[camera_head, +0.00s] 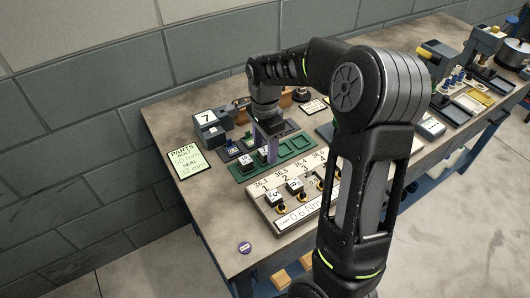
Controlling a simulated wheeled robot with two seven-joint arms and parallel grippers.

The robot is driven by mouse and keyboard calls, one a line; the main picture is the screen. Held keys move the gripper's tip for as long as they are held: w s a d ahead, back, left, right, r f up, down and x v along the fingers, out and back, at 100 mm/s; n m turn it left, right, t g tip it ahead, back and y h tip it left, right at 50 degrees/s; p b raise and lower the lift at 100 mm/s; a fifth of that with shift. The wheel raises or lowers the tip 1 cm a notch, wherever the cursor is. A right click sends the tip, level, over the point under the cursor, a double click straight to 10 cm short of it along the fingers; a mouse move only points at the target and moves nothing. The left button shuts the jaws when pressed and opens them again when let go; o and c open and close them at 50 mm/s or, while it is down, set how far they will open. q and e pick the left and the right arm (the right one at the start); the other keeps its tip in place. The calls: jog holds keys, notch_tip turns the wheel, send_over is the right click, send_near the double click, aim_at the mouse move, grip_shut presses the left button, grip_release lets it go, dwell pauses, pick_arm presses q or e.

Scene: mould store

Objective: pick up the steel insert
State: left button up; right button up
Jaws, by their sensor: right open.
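My right gripper (267,147) points down over the green tray (302,143) on the bench. Its jaws are open, with the fingers close to the dark labelled blocks in the tray's left part. One dark block (246,162) sits left of the fingers, and another (263,157) is right at them; I cannot tell whether they touch. I cannot single out the steel insert by its look; small parts around the fingers are partly hidden. My left gripper is not in view.
A grey box marked 7 (205,118) and a parts sign (187,162) are at left. My right arm hides the bench's middle.

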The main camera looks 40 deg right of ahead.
jog(key=shift+f, duration=0.15)
jog(key=shift+c, duration=0.4)
grip_shut()
dwell(0.5)
